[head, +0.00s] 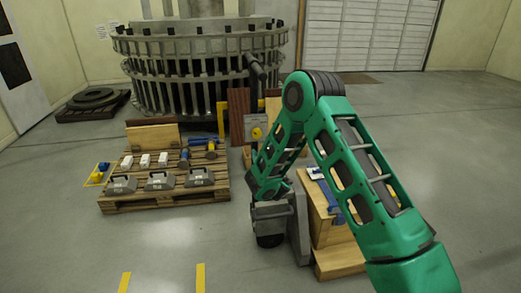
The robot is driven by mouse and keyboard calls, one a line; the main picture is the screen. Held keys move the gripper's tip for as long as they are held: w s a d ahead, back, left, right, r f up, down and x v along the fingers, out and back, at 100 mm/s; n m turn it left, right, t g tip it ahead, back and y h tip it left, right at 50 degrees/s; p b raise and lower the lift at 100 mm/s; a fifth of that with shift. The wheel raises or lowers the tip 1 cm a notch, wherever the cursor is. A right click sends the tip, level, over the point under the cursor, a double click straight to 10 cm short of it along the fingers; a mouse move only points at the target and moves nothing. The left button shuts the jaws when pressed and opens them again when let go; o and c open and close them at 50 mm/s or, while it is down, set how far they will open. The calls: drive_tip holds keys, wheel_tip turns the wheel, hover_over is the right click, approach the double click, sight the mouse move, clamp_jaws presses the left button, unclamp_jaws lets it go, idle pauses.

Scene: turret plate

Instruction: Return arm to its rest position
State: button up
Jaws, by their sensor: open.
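My green arm enters at the lower right, rises to an elbow near the middle of the head view and bends down. My gripper (268,239) hangs at the end of the forearm, low in front of a wooden box-like stand. It points down and is open. I see nothing held in it, though its fingers are small and dark here. A grey upright plate shows right beside the wrist; I cannot tell whether they touch.
A wooden pallet (160,202) at left bears grey weights (159,181), white blocks (145,160) and blue-handled tools (203,142). The wooden stand (340,262) is partly behind my arm. A large ringed metal structure (190,88) stands behind.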

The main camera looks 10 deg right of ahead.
drive_tip(key=s+d+r+m+g+h, duration=0.2)
drive_tip(key=d+r+m+h, duration=0.15)
drive_tip(key=d, duration=0.55)
drive_tip(key=s+d+r+m+g+h, duration=0.2)
drive_tip(key=s+d+r, duration=0.15)
drive_tip(key=d, duration=0.45)
drive_tip(key=s+d+r+m+g+h, duration=0.1)
drive_tip(key=s+d+r+m+g, duration=0.15)
drive_tip(key=s+d, duration=0.4)
drive_tip(key=s+d+r+m+g+h, duration=0.1)
drive_tip(key=s+d+r+m+g, duration=0.2)
drive_tip(key=s+d, duration=0.4)
drive_tip(key=s+m+g+y, duration=0.3)
drive_tip(key=s+g, duration=0.2)
drive_tip(key=s, duration=1.7)
drive_tip(key=s+a+g+y, duration=0.1)
drive_tip(key=s+a, duration=0.3)
drive_tip(key=s, duration=0.5)
drive_tip(key=s+a+g+y, duration=0.2)
drive_tip(key=s+a+y, duration=0.1)
drive_tip(key=s, duration=0.7)
drive_tip(key=shift+a+f+m+y, duration=0.15)
drive_tip(key=shift+a+m+y, duration=0.25)
drive_tip(key=shift+a, duration=0.2)
